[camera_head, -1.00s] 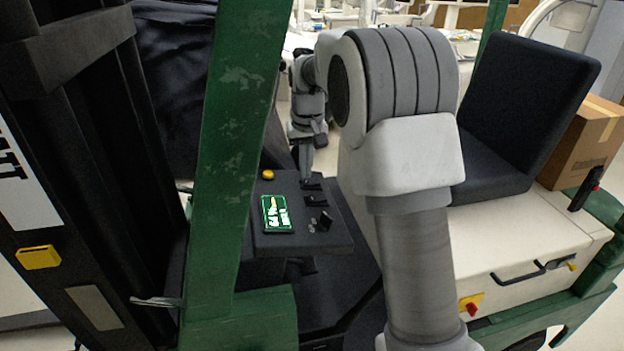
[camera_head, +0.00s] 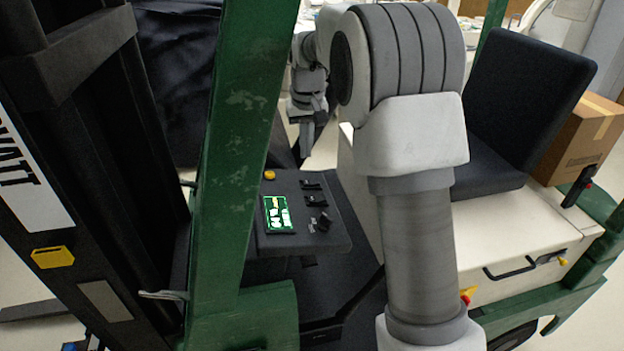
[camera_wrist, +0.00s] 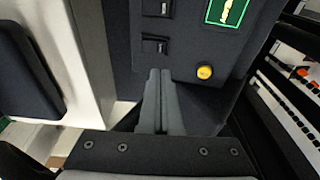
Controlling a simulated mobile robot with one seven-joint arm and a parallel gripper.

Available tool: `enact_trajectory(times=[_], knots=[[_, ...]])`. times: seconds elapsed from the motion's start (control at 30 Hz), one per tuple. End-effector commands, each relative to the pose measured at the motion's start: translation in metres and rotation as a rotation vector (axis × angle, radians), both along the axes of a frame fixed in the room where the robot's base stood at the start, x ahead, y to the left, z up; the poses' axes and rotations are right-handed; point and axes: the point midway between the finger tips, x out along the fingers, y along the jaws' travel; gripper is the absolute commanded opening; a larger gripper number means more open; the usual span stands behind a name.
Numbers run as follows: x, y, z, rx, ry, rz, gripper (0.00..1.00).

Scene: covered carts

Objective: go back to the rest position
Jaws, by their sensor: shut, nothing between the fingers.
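My gripper (camera_head: 305,152) hangs pointing down behind the far edge of the dark control panel (camera_head: 335,232) in the head view. Its tips are apart from the panel's switches in that view. In the wrist view my gripper (camera_wrist: 161,72) shows two grey fingers close together, with nothing between them. The control panel (camera_wrist: 183,72) lies beyond the fingers there. My large grey and white arm link fills the middle of the head view and hides part of the vehicle.
The panel has a lit green screen (camera_head: 278,214), a yellow button (camera_head: 269,175) and black switches (camera_head: 311,184). A green post (camera_head: 240,130) stands left of the panel. A black seat (camera_head: 520,120) and a cardboard box (camera_head: 585,140) are at the right.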

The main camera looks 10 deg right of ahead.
Motion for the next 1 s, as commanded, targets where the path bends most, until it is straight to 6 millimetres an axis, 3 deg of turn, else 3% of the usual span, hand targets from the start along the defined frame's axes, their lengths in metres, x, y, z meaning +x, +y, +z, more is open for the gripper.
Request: enact_trajectory(times=[0.23, 0.37, 0.7, 1.0], knots=[[-0.003, 0.0, 0.003, 0.001, -0.005, 0.0, 0.0], [-0.019, 0.0, 0.016, 0.003, -0.023, -0.002, 0.0], [-0.106, -0.001, 0.06, 0.013, -0.113, -0.004, 0.0], [-0.191, -0.001, 0.07, 0.015, -0.191, -0.003, 0.0]])
